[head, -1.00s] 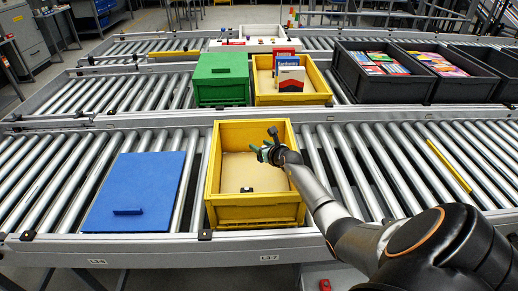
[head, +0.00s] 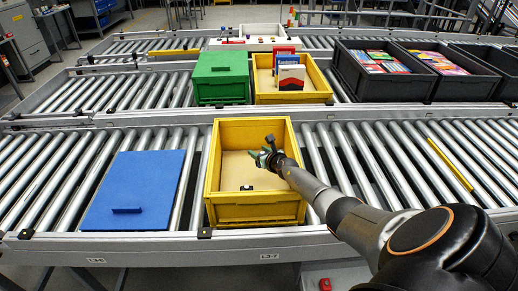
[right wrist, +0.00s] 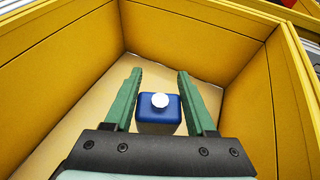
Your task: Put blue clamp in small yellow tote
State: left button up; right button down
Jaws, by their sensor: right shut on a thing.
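The blue clamp (right wrist: 160,112) shows in the right wrist view as a blue block with a round white knob on top. It sits between the two green fingers of my right gripper (right wrist: 160,95), which is shut on it. In the head view my right gripper (head: 263,157) is over the inside of the near yellow tote (head: 256,210), toward its right side. The clamp cannot be made out there. The wrist view shows the tote's yellow walls around the gripper and its tan floor below. My left gripper is not in view.
A blue lid or panel (head: 136,180) lies left of the tote on the roller conveyor (head: 350,160). Behind are a green tote (head: 221,80), another yellow tote (head: 293,98) holding books, and dark crates (head: 388,88). A yellow bar (head: 450,165) lies at right.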

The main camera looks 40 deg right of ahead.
jog(key=shift+r, duration=0.1)
jog(key=shift+f+b, duration=0.6)
jog(key=shift+f, duration=0.1)
jog(key=shift+r, duration=0.1)
jog(key=shift+c, duration=1.1)
grip_release()
